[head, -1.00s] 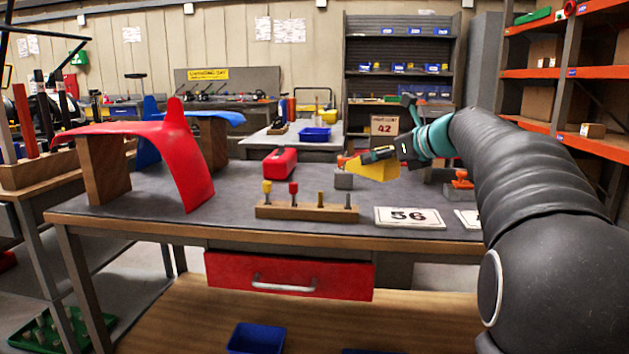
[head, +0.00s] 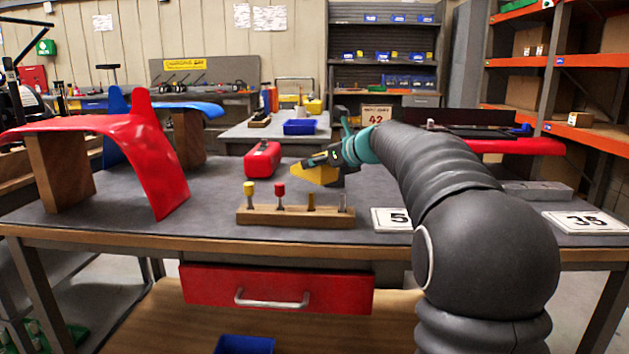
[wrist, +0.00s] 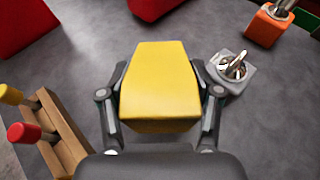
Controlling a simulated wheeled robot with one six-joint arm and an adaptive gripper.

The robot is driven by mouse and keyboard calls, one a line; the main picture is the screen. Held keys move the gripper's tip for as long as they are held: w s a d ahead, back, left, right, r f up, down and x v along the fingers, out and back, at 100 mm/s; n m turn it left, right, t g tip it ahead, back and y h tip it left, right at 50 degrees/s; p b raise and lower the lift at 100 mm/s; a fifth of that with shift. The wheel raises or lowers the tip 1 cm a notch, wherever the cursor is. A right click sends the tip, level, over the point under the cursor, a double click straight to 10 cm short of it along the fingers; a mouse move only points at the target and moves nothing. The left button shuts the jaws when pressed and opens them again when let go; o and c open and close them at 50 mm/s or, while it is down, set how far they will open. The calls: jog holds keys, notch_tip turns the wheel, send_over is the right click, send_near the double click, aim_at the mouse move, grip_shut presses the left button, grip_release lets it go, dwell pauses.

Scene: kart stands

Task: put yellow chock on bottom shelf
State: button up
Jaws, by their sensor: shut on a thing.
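The yellow chock (head: 314,175) is a wedge-like block held above the grey workbench top (head: 370,190). My gripper (head: 325,160) is shut on it. In the wrist view the chock (wrist: 160,85) sits between the two fingers of my gripper (wrist: 160,92), which touch its sides. The bottom shelf (head: 180,310) is a wooden board under the bench, below the red drawer (head: 275,289). Part of the shelf is hidden by the drawer and my arm.
A wooden block with several coloured pegs (head: 295,216) stands at the bench's front edge. A red toolbox (head: 262,159) is behind it, and a red fender (head: 120,140) is at left. A blue bin (head: 244,345) sits on the shelf.

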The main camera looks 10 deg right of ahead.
aim_at(315, 178)
jog(key=shift+w+a+f, duration=0.35)
jog(key=shift+w+a, duration=0.1)
jog(key=shift+f+b, duration=0.6)
jog(key=shift+f, duration=1.4)
jog(key=shift+f, duration=0.15)
jog(key=o, duration=1.5)
